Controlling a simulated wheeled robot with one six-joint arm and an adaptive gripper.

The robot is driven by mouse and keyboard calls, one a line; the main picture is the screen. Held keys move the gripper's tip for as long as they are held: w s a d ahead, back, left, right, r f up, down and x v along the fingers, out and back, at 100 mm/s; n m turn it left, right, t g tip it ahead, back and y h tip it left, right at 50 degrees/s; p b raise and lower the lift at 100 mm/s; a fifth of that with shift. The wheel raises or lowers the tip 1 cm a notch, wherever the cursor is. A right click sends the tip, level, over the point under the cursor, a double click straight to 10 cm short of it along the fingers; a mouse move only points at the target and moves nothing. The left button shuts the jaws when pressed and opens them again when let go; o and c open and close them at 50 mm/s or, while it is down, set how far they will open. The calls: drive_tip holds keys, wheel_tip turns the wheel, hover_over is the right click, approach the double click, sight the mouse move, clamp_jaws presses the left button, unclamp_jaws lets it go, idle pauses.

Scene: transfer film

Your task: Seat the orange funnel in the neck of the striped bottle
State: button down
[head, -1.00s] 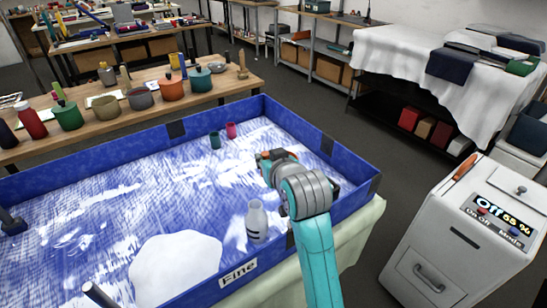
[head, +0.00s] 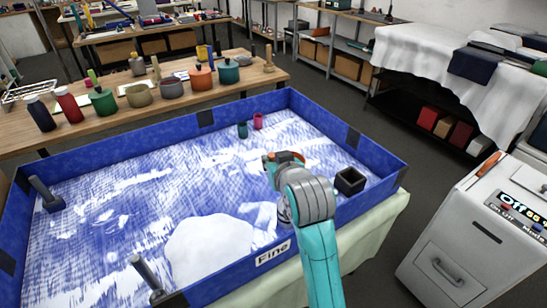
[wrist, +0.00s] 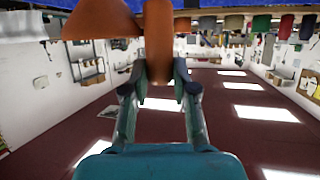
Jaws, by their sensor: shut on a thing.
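My gripper (wrist: 160,78) is shut on an orange part of the funnel (wrist: 158,40) in the wrist view. The funnel's wider orange body (wrist: 98,18) lies to the left at the top of that view. In the head view a bit of orange funnel (head: 291,156) shows at my gripper (head: 272,162), above the blue-walled tray. The pale bottle (head: 283,213) stands in the tray near its front wall, mostly hidden behind my arm. Its neck and stripes cannot be made out. The funnel is apart from the bottle, farther back in the picture.
The blue tray (head: 120,168) holds a black open box (head: 350,181) right of my arm, a green cup (head: 242,130) and a pink cup (head: 258,121) at the back. A white flat patch (head: 210,248) lies at the front. The tray's middle is clear.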

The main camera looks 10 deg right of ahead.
drive_tip(key=shift+f, duration=3.55)
drive_tip(key=c, duration=0.8)
unclamp_jaws()
drive_tip(key=shift+c, duration=0.2)
